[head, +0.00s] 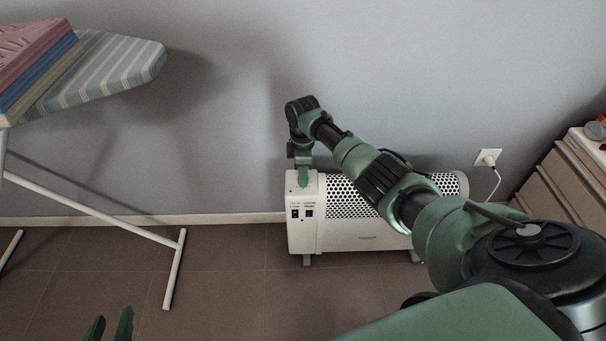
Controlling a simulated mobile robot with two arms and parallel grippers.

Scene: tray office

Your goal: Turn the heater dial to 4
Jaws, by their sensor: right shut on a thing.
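The white heater (347,238) stands on the floor against the wall, with a perforated top and a control panel with switches at its left end. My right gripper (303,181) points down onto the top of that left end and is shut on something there. The dial is hidden under the gripper, so its setting cannot be read. My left gripper (109,326) shows only as two green fingertips at the bottom edge, held apart with nothing visible between them.
An ironing board (110,68) with folded cloths (35,62) stands at the left, its white legs (174,270) reaching the floor. A wall socket (487,157) with a plugged cord is right of the heater. A drawer unit (560,188) stands far right. Floor (225,275) left of the heater is clear.

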